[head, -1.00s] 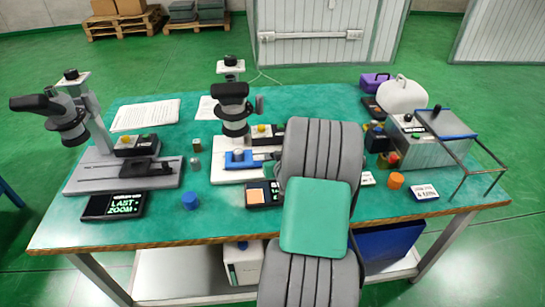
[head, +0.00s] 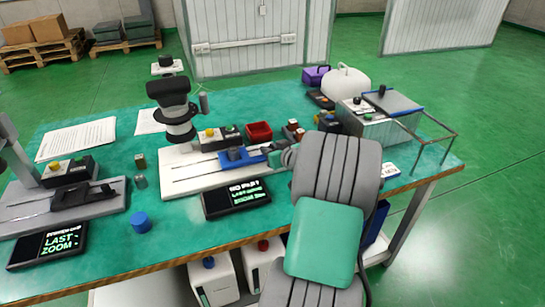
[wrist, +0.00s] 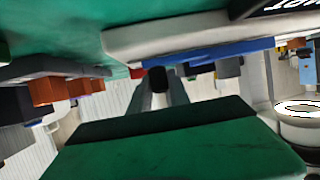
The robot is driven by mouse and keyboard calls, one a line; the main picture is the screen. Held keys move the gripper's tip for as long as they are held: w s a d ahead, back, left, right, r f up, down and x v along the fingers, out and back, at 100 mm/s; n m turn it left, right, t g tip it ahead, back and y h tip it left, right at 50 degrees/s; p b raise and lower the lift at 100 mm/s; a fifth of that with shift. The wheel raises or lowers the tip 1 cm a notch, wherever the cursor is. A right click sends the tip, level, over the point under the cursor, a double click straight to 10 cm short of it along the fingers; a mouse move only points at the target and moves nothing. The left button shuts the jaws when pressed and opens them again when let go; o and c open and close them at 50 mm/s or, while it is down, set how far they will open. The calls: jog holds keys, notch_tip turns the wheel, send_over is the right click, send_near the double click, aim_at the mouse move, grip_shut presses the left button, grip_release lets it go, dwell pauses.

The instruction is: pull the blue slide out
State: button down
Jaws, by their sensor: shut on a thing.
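The blue slide (head: 238,157) sits at the right part of the white base (head: 185,178) of the middle microscope-like stand, to the right of its column. My gripper (head: 284,156) is at the slide's right end, shut on its dark handle. In the wrist view the black handle end (wrist: 157,78) shows between my gripper's fingers (wrist: 160,90), and the slide's blue edge (wrist: 205,54) runs along the white base. My arm partly hides the slide's right end in the head view.
A dark display (head: 236,197) reading "NO PART" lies in front of the base. A grey box with a wire frame (head: 378,122) stands to the right. A blue cap (head: 140,221) lies at the front left.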

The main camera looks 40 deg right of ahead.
jog(key=shift+w+r, duration=0.1)
jog(key=shift+r, duration=0.05)
jog(key=c, duration=1.6)
grip_release()
jog(key=o, duration=0.4)
jog(key=shift+c, duration=0.2)
jog(key=v, duration=0.7)
jog(key=shift+s+a, duration=0.1)
jog(key=shift+s, duration=0.3)
